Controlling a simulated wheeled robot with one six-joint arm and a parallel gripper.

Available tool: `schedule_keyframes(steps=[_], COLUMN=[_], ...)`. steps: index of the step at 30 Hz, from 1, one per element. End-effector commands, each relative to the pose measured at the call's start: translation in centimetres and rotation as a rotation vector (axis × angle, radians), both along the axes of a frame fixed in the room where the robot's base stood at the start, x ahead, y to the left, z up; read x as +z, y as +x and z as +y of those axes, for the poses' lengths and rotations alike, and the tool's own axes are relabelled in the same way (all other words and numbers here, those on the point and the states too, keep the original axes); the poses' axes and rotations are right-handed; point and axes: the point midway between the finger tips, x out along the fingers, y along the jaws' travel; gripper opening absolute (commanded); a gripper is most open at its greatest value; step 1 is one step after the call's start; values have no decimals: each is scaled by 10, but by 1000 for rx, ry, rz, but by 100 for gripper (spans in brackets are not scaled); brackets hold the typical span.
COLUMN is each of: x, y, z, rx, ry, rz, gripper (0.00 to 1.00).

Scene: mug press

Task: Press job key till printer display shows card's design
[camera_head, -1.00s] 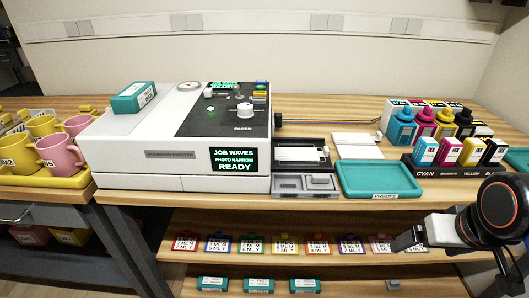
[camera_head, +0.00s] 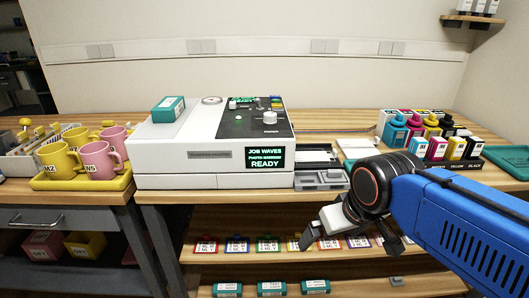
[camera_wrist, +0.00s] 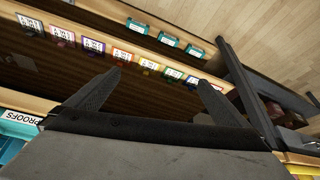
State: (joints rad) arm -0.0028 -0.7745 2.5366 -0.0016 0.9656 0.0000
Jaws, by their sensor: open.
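The white transfer printer (camera_head: 175,168) stands on the wooden counter. Its front display (camera_head: 264,157) reads "JOB WAVES", "PHOTO NARROW", "READY" in green and white. Its dark top panel (camera_head: 250,127) carries a white knob, small round buttons and a stack of coloured keys (camera_head: 276,103). I cannot read which one is the job key, and I cannot make out the card with the design. My gripper (camera_head: 350,240) is open and empty, below counter height in front of the shelf and right of the printer. Its spread fingers also show in the wrist view (camera_wrist: 159,80).
Several mugs stand in a yellow tray (camera_head: 80,184) at left. A teal box (camera_head: 168,108) lies on the printer. Ink bottles and cartridges (camera_head: 437,148) stand at right. Colour-framed tags (camera_head: 236,244) and teal boxes (camera_head: 271,288) line the shelves below. A grey-black fixture (camera_head: 320,178) adjoins the printer.

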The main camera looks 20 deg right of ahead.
Motion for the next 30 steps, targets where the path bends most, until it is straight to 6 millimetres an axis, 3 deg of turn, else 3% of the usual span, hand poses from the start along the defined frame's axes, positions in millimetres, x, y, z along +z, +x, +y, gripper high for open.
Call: schedule_keyframes(steps=[7, 18, 20, 30], x=[0, 0, 0, 0], y=[0, 0, 0, 0], z=[0, 0, 0, 0], rx=[0, 0, 0, 0], ry=[0, 0, 0, 0], rz=[0, 0, 0, 0], gripper=[100, 12, 0, 0])
